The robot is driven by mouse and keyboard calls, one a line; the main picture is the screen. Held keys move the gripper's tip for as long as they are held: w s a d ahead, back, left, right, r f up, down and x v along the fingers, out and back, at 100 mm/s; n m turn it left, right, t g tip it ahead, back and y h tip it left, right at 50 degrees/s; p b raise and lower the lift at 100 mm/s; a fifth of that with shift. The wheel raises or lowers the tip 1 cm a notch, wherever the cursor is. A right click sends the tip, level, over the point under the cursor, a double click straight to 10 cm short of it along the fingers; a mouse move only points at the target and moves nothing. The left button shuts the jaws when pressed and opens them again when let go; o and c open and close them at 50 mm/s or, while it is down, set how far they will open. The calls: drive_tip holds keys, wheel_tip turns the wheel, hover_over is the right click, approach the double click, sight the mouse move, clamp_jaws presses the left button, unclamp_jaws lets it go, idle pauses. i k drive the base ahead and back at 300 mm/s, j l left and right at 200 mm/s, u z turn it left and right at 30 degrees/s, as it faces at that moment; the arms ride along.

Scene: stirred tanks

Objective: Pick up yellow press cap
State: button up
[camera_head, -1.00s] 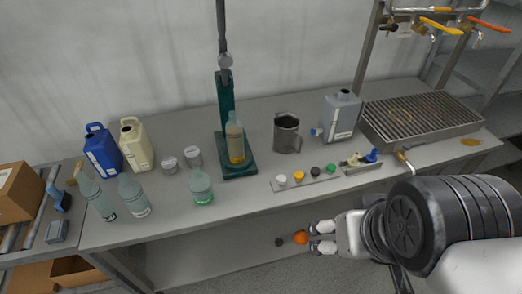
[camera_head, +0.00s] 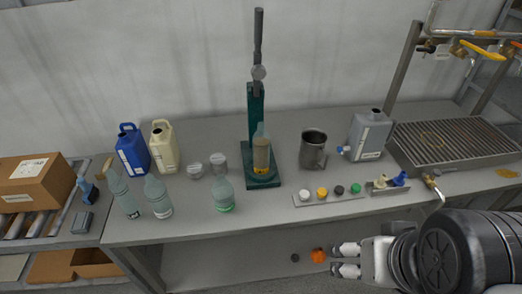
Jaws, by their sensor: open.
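The yellow press cap (camera_head: 322,192) sits in a row of caps on a small grey strip (camera_head: 328,198) near the front edge of the bench. A white cap (camera_head: 304,195) is to its left; a black cap (camera_head: 339,190) and a green cap (camera_head: 356,188) are to its right. My gripper (camera_head: 334,260) is open and empty, in front of and below the bench edge, pointing left. An orange round thing (camera_head: 318,256) shows just left of its fingertips; I cannot tell whether they touch.
A green press (camera_head: 257,130) holds a bottle (camera_head: 261,155). A steel mug (camera_head: 312,150) and grey jug (camera_head: 369,135) stand behind the caps. A tray with a blue and a cream piece (camera_head: 388,187) is right of them. Several bottles stand left; the bench front between is clear.

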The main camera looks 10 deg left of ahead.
sight(322, 191)
drive_tip(key=u, duration=0.3)
drive_tip(key=i+l+u, duration=0.15)
drive_tip(key=l, duration=0.25)
drive_tip(key=i+l+u, duration=0.2)
drive_tip(key=l, duration=0.2)
drive_tip(key=i+l+u, duration=0.15)
drive_tip(key=l, duration=0.25)
drive_tip(key=i+l+u, duration=0.2)
drive_tip(key=l, duration=0.25)
drive_tip(key=l+u, duration=0.15)
drive_tip(key=l, duration=0.3)
